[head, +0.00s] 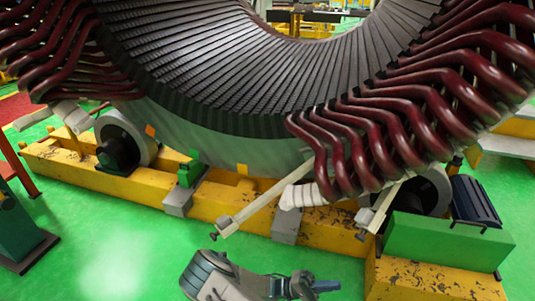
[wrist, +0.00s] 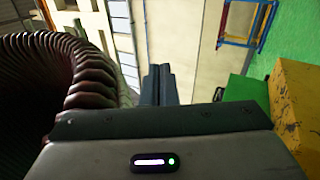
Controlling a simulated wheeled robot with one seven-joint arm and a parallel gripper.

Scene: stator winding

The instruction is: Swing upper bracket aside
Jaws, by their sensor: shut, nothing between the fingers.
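A long pale bar-like bracket (head: 255,207) slants out from under the stator (head: 210,130), its clamp end low and left. A second, shorter pale bracket (head: 378,208) sticks out further right, under the dark red winding coils (head: 365,145). I cannot tell which of them is the upper bracket. My gripper (head: 326,286) is at the bottom of the head view, below and apart from both brackets. In the wrist view my gripper's fingers (wrist: 158,84) are together and empty. No bracket is clearly seen there; the coils (wrist: 60,85) stand close on the left.
A worn yellow base frame (head: 110,180) with rollers (head: 125,140) carries the stator. A green block (head: 440,240) stands on the yellow frame at right. Green floor (head: 110,250) is open at lower left. A blue and yellow rack (wrist: 243,25) stands far off in the wrist view.

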